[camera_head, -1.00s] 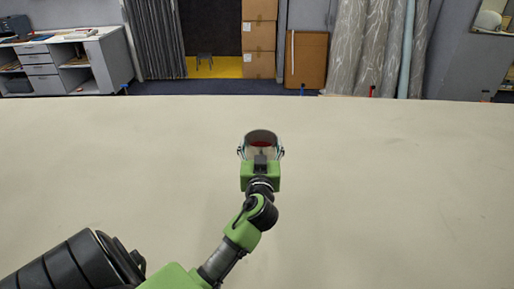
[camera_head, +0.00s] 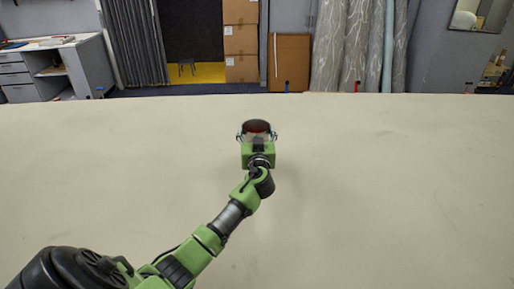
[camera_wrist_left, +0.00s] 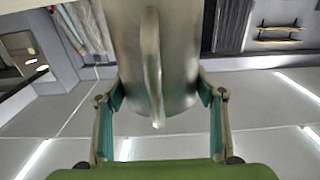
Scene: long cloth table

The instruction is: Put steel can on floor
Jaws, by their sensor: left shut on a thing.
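The steel can (camera_head: 256,126) is near the middle of the head view, with a dark reddish inside showing at its open top. My left gripper (camera_head: 257,134) is shut around its sides, one finger on each side. In the left wrist view, the can (camera_wrist_left: 180,60) is a shiny grey cylinder with a long handle facing the camera, between the fingers of the gripper (camera_wrist_left: 160,105). The gap between can and table is hard to judge. The floor (camera_head: 180,90) shows only as a dark strip beyond the table. My right gripper is not in view.
The long cloth table (camera_head: 400,190) is bare around the can. Grey curtains hang behind.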

